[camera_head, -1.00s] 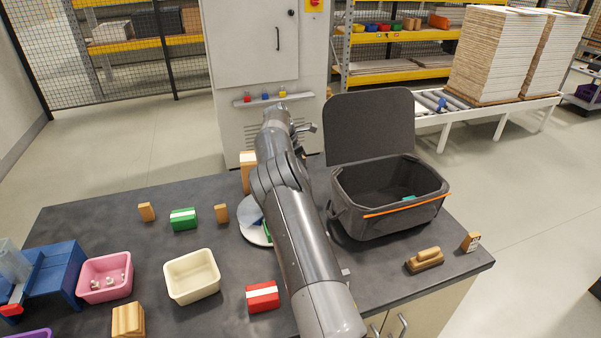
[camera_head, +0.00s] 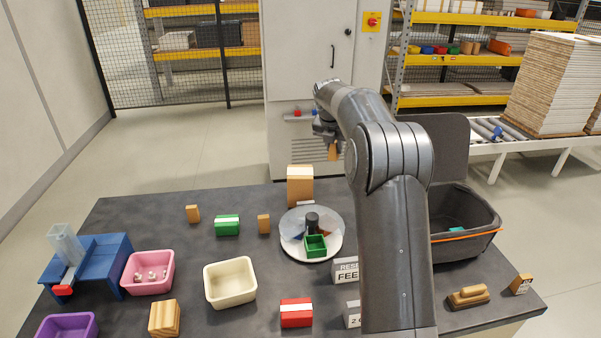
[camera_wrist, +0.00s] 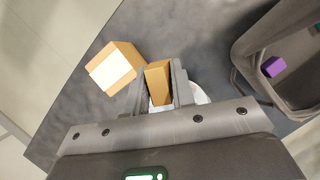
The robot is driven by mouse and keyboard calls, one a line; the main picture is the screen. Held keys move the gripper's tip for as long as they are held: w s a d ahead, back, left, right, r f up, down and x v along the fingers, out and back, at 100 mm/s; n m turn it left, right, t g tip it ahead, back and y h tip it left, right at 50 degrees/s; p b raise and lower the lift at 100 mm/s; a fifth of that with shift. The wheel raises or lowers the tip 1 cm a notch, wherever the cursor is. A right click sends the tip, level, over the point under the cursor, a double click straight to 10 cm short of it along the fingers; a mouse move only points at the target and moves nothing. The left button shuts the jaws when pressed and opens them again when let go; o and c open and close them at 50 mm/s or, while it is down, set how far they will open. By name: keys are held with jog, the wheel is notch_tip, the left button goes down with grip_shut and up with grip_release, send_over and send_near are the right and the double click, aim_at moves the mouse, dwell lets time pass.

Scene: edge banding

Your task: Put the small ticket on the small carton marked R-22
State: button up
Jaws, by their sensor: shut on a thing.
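My gripper (camera_head: 326,136) is raised above the far edge of the table. It is shut on a small tan block (camera_wrist: 158,82), which also shows below the fingers in the head view (camera_head: 333,153). I cannot tell whether this block is the ticket, and I see no mark on it. A larger tan carton (camera_head: 300,186) with a pale top stands near the table's far edge. In the wrist view, a carton with a white label (camera_wrist: 112,68) lies left of the fingers, apart from the held block. I cannot read R-22 on any carton.
Small tan blocks (camera_head: 192,213) (camera_head: 264,223), a green box (camera_head: 227,225) and a red box (camera_head: 296,312) stand on the table (camera_head: 150,225). A round turntable (camera_head: 326,250) is near the middle. An open dark case (camera_head: 464,225) is at right. Bins fill the left front.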

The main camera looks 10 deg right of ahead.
jog(key=shift+s+a+r+n+y, duration=0.15)
jog(key=shift+s+a+r+n, duration=0.05)
jog(key=shift+a+r+n, duration=0.25)
jog(key=shift+s+a+r+n+y, duration=0.15)
jog(key=shift+a+r+n, duration=0.2)
jog(key=shift+a+r, duration=0.15)
send_over(294, 174)
jog(key=s, duration=0.2)
jog(key=f, duration=0.6)
jog(key=shift+w+a+f, duration=0.2)
jog(key=shift+a+f, duration=0.05)
jog(key=shift+a, duration=0.05)
jog(key=shift+f, duration=2.05)
jog(key=o, duration=1)
jog(key=shift+f, duration=0.15)
